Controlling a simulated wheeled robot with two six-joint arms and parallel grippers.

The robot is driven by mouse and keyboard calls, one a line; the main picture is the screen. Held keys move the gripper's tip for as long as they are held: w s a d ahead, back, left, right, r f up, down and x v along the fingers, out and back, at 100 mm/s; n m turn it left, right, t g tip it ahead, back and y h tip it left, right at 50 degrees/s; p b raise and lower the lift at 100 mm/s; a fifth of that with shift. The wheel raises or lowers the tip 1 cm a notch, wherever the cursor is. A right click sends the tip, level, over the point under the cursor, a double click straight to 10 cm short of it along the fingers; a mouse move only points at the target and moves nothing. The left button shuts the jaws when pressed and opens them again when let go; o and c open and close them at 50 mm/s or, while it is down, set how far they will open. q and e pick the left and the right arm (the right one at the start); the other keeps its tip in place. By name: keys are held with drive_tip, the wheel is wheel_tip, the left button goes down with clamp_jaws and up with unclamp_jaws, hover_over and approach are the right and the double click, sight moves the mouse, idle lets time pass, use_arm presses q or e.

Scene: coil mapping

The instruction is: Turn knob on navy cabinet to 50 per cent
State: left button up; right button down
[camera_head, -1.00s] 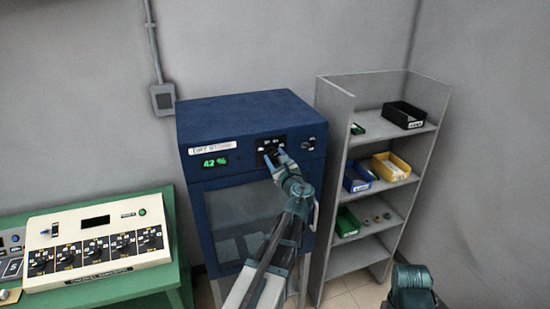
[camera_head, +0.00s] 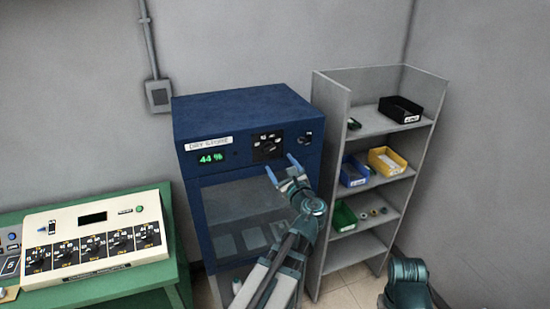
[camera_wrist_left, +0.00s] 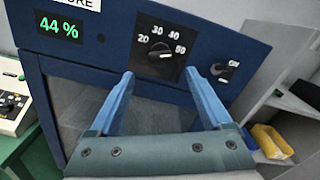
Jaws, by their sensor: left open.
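The navy cabinet (camera_head: 245,108) stands against the wall, with a "DRY STORE" label and a green display (camera_head: 211,158) reading 44 %. Its black dial plate with the knob (camera_head: 268,146) is on the upper front. In the left wrist view the knob (camera_wrist_left: 160,52) is marked 20, 30, 40 and 50; its white pointer mark is on the lower right side. My left gripper (camera_head: 283,168) is open, in front of and below the knob, apart from it. In the left wrist view its two blue fingers (camera_wrist_left: 160,75) are spread with nothing between them. My right gripper is not clearly visible.
A smaller on/off switch (camera_wrist_left: 224,70) sits right of the dial. A grey shelf (camera_head: 375,140) with bins stands close on the right. A green bench (camera_head: 110,293) with a control panel (camera_head: 95,235) is on the left. A glass door (camera_head: 245,215) is below the dial.

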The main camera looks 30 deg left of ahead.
use_arm(q)
drive_tip(key=v, duration=0.5)
drive_tip(key=shift+d, duration=0.1)
idle(0.3)
drive_tip(key=s+d+f+n+g+h+b, duration=0.3)
drive_tip(key=d+f+n, duration=0.25)
drive_tip(key=f, duration=0.45)
drive_tip(key=s+d+f+n+g+h+b, duration=0.2)
drive_tip(key=s+d+f+n+g+b, duration=0.3)
drive_tip(key=f, duration=0.6)
drive_tip(key=s+d+f+n+g+h+b, duration=0.1)
drive_tip(key=s+d+f+n+g+h, duration=0.1)
drive_tip(key=s+d+f, duration=0.3)
drive_tip(key=s+d+f+n+g+h+b, duration=0.2)
drive_tip(key=s+d+f+n+h, duration=0.3)
drive_tip(key=d, duration=0.6)
drive_tip(key=shift+f, duration=0.9)
